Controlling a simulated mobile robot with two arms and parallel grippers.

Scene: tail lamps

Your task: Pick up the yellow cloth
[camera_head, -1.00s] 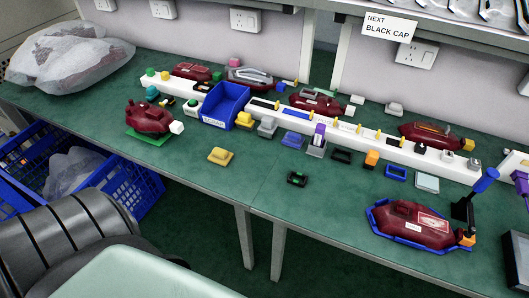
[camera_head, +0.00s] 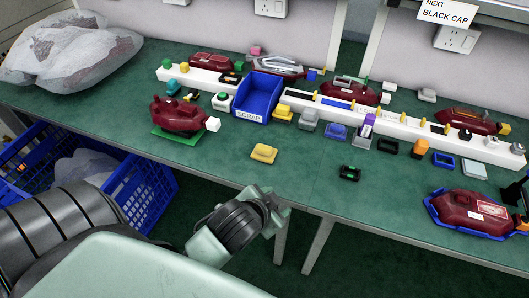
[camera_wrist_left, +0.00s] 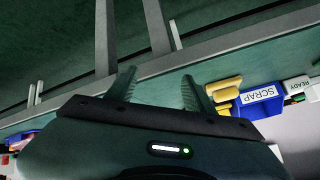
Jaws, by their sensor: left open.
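The yellow cloth, a small folded yellow pad (camera_head: 264,153), lies flat on the green bench near its front edge, in front of the blue SCRAP bin (camera_head: 257,95). My left arm comes in from the lower left of the head view. Its end (camera_head: 272,212) is low, in front of the bench and apart from the pad; its fingers are not clear there. In the left wrist view my left gripper (camera_wrist_left: 157,88) has its two fingers spread with nothing between them. Yellow shapes (camera_wrist_left: 225,86) show right of the fingers, beside the bin. My right gripper is out of view.
Another yellow piece (camera_head: 283,113) sits beside the bin. A dark red lamp (camera_head: 180,114) on a green base is at left, a small black-green part (camera_head: 349,173) at right. A blue crate (camera_head: 140,195) stands below the bench. Bare bench surrounds the pad.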

